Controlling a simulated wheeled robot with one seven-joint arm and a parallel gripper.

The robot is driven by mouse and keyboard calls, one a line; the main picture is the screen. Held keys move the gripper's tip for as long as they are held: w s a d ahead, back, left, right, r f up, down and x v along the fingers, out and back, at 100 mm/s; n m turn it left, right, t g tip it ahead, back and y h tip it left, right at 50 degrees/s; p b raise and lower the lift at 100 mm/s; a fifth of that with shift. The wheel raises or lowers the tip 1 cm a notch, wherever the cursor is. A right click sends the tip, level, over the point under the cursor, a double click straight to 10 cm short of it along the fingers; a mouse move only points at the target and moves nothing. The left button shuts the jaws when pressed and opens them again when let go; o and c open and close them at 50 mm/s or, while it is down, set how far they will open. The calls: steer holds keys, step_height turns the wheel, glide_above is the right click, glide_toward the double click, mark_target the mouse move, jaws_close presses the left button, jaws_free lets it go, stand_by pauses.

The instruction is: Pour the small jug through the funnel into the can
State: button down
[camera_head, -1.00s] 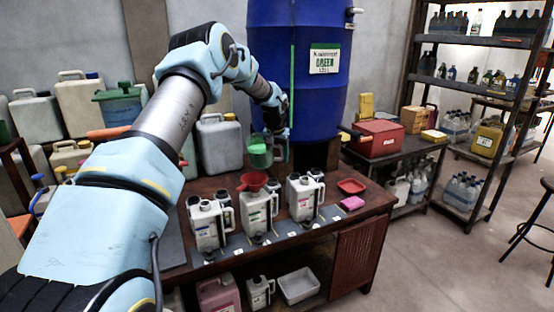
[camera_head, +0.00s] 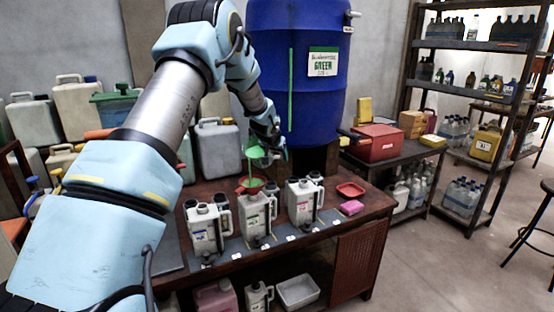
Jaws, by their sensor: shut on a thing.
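The small green jug (camera_head: 258,153) is tipped over to the left above the red funnel (camera_head: 243,189). A thin green stream seems to run from the jug into the funnel, and green shows inside its rim. The funnel sits in the top of the middle white can (camera_head: 256,216), which stands upright on the bench. My gripper (camera_head: 274,147) is shut on the jug at its right side; its fingers are small and partly hidden. The liquid level inside the can is hidden.
Similar white cans stand left (camera_head: 205,230) and right (camera_head: 301,204) of the middle one on the wooden bench (camera_head: 345,222). A red dish (camera_head: 351,189) and pink block (camera_head: 351,207) lie at the right. The blue vat (camera_head: 295,80) rises close behind the jug.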

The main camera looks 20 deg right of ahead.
steer(key=shift+t+h+b, duration=0.8)
steer(key=shift+t+b, duration=0.4)
steer(key=shift+b, duration=5.45)
steer(key=shift+s+a+f+t+h+b, duration=0.15)
steer(key=shift+t+h+b, duration=0.4)
steer(key=shift+b, duration=3.45)
steer(key=shift+s+f+t+h+b, duration=0.25)
steer(key=shift+t+b, duration=0.4)
steer(key=shift+b, duration=3.3)
